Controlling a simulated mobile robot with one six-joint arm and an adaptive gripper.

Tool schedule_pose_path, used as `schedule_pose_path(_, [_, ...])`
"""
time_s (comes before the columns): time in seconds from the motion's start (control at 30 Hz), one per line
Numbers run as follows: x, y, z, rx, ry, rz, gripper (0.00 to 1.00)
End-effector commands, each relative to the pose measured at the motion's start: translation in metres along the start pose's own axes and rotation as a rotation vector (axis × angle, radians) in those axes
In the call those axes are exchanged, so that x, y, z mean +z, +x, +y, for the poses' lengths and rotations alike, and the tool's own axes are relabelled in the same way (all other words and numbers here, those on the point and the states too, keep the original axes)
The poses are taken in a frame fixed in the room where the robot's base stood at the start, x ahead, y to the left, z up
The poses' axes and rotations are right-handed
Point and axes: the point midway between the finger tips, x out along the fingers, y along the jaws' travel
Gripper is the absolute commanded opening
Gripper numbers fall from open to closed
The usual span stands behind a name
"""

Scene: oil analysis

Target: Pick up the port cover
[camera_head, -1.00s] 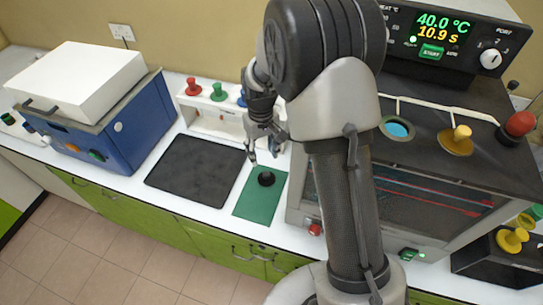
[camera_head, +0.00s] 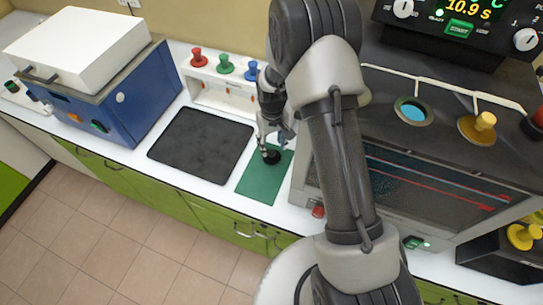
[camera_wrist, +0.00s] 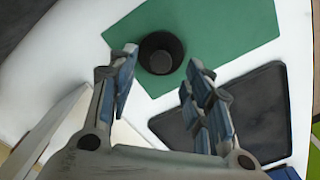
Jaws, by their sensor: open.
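The port cover appears to be the black round piece (camera_head: 271,158) on the green mat (camera_head: 262,184). In the wrist view, the black piece (camera_wrist: 160,53) is a short round cup with a dark top, on the green mat (camera_wrist: 235,25). My gripper (camera_head: 268,145) is open just above and behind it. In the wrist view, the fingertips of my gripper (camera_wrist: 162,62) stand on either side of the piece, with gaps to both. Nothing is held. The head view partly hides the contact area.
A dark flat tray (camera_head: 200,147) lies left of the mat. A white rack (camera_head: 215,90) with red, green and blue knobs stands behind.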

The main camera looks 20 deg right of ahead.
Motion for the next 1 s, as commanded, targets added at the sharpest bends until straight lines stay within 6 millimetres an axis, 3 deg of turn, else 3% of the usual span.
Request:
schedule_pose_path(0.4, [-0.001, 0.05, -0.002, 0.0, 0.0, 0.0, 0.46])
schedule_pose_path(0.67, [-0.001, 0.051, -0.002, 0.0, 0.0, 0.0, 0.45])
schedule_pose_path(1.0, [-0.001, 0.051, -0.002, 0.0, 0.0, 0.0, 0.23])
